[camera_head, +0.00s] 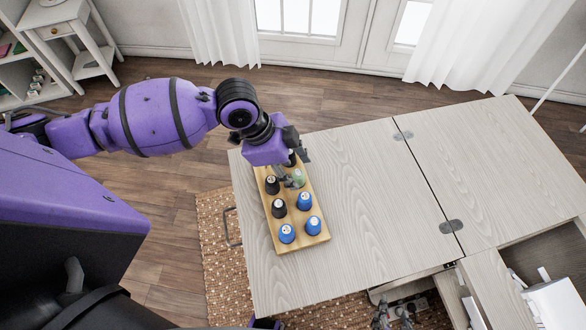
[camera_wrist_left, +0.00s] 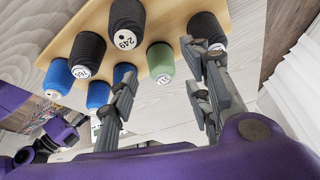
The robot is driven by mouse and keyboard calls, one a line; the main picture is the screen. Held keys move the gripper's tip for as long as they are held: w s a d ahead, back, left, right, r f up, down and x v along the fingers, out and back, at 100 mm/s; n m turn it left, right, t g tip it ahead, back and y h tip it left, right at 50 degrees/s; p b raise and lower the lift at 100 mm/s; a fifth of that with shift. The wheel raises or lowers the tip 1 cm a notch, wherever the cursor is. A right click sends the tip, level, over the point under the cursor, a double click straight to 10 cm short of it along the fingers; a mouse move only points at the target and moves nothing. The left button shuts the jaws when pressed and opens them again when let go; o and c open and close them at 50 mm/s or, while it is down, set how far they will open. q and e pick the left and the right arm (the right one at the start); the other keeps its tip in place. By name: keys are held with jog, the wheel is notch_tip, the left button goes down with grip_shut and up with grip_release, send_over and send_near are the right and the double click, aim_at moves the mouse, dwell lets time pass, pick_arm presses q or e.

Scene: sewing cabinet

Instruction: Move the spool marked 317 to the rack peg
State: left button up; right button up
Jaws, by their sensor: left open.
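Several spools stand upright on a wooden board: a green one (camera_head: 298,178), black ones including one marked 249 (camera_wrist_left: 127,25), and blue ones such as (camera_head: 287,233). The number 317 is not readable on any spool; the green spool's label in the left wrist view (camera_wrist_left: 160,62) is too small to read. My left gripper (camera_head: 289,180) is open above the far end of the board. In the left wrist view its fingers (camera_wrist_left: 163,78) are spread with the green spool seen between them. I cannot tell whether they touch it. A rack peg cannot be made out.
The board (camera_head: 290,248) lies on the pale wood cabinet top (camera_head: 365,200), which is bare to its right. Metal hinges (camera_head: 450,227) cross the seam. A grey gripper-like shape (camera_head: 392,316) is at the bottom edge.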

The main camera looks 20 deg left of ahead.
pick_arm(q)
jog(key=v, duration=1.1)
jog(key=shift+s, duration=0.1)
